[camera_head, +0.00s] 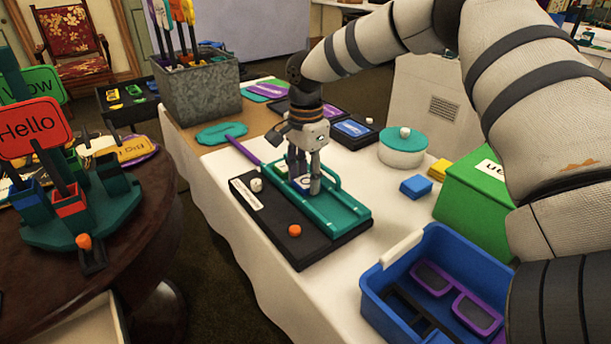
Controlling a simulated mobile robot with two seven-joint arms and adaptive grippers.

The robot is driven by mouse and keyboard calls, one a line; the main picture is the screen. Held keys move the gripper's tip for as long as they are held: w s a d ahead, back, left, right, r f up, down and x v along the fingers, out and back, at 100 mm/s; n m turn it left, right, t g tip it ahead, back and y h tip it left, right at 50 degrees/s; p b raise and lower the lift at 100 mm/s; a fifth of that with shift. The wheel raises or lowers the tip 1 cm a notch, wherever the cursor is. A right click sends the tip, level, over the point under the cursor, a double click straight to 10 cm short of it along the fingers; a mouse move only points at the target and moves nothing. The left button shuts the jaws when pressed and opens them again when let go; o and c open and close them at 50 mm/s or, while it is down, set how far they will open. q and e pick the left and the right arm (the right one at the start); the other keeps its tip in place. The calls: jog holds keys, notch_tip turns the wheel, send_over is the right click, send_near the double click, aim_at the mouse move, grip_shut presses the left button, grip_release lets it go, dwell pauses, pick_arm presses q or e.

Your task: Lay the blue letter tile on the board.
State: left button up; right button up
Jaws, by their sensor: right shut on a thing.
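My right gripper (304,178) points down over the teal tray of the black board (335,246) on the white-covered table. It is shut on a small letter tile (303,183) with a pale face and a bluish edge. The fingers hide much of this tile, and I cannot tell whether it touches the tray. A white knob and an orange knob (294,231) sit on the board. My left gripper is not in view.
A blue block (416,187) and a yellow block (439,169) lie right of the board, near a lidded teal-and-white pot (402,147) and a green box (476,199). A blue bin (377,283) with purple glasses stands at the front. Bare cloth lies between.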

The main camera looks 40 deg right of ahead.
aim_at(306, 181)
jog(key=shift+f, duration=0.1)
jog(key=o, duration=0.9)
jog(key=shift+o, duration=0.2)
notch_tip(306, 181, up, 12)
